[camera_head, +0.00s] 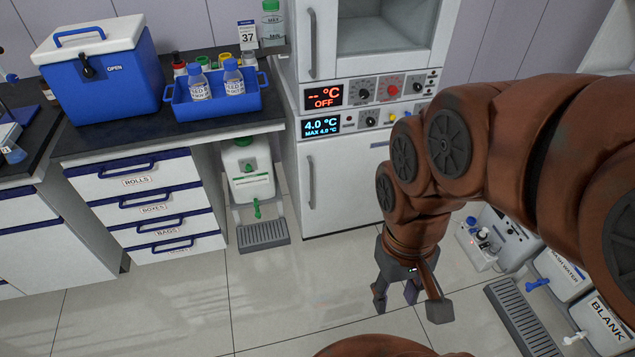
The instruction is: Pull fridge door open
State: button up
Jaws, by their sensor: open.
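The white fridge door (345,185) is the lower door of the tall white cabinet, under the display reading 4.0 °C. It looks closed. Its grey vertical handle (310,182) is on the door's left side. My gripper (408,296) points down over the tiled floor, in front of and to the right of the door, apart from the handle. Its fingers are open with nothing between them. My arm hides the right part of the door.
A drawer unit (145,205) and counter with a blue cooler box (100,80) and blue tray (215,105) stand left. A white canister (247,180) and grey drip tray (263,233) stand left of the fridge. BLANK and WASH WATER containers (600,320) stand lower right. Floor in front is clear.

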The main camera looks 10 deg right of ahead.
aim_at(336, 192)
jog(key=z, duration=0.4)
jog(key=i, duration=0.55)
jog(key=u, duration=1.7)
